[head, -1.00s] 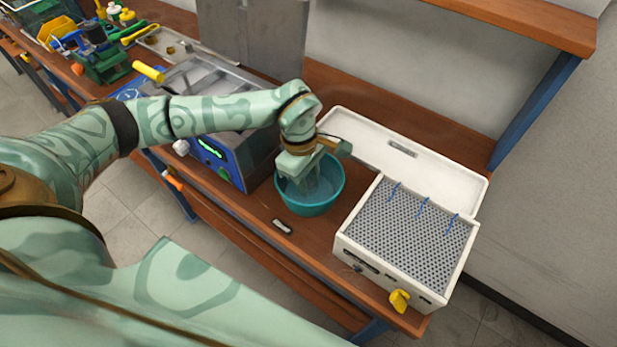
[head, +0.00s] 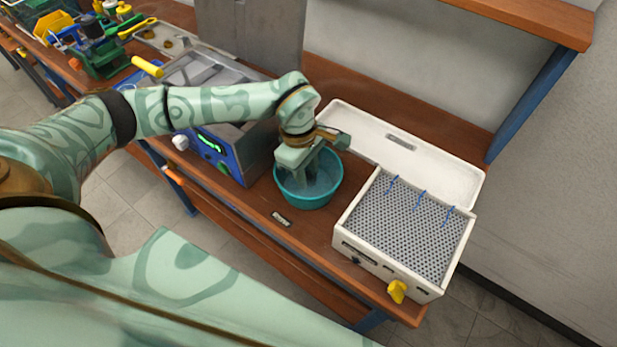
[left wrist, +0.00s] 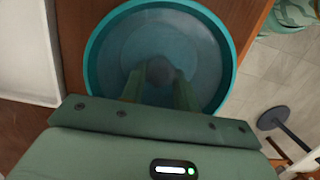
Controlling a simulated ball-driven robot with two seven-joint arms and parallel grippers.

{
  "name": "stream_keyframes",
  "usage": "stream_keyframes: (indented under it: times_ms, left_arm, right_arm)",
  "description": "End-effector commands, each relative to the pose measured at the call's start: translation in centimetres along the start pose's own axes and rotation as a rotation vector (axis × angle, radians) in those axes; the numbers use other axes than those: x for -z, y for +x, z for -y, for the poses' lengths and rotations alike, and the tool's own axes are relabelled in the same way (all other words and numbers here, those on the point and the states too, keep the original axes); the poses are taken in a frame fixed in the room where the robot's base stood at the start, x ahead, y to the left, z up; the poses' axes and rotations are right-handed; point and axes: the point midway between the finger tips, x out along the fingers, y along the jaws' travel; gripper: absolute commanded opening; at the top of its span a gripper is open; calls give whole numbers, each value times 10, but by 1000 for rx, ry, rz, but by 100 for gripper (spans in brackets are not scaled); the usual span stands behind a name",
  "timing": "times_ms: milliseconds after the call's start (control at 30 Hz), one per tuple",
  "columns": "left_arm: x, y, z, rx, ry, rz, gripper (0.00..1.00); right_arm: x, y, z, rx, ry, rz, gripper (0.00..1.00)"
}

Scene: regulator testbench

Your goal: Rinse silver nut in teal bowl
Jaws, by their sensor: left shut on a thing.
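The teal bowl (head: 334,182) stands on the wooden bench with clear liquid in it. It also fills the upper middle of the left wrist view (left wrist: 226,60). My left gripper (head: 312,182) points down into the bowl. In the left wrist view its fingers (left wrist: 160,88) are shut on a dull grey, rounded thing, the silver nut (left wrist: 160,71), inside the bowl's rim. Whether the nut is under the liquid I cannot tell for certain. In the head view the nut is hidden by the gripper. My right gripper is not in view.
A white case (head: 352,242) with a perforated top and a yellow knob stands right of the bowl, its white lid (head: 440,165) behind. A blue-fronted machine (head: 215,150) stands left. A small dark label (head: 281,219) lies in front of the bowl.

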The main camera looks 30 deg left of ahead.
Motion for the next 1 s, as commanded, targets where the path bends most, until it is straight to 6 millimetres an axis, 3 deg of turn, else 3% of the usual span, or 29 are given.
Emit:
stream_keyframes:
  times_ms: [1000]
  left_arm:
    - [0, 0, 0, 0, -1, -1, 7]
  right_arm:
    - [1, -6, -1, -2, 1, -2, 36]
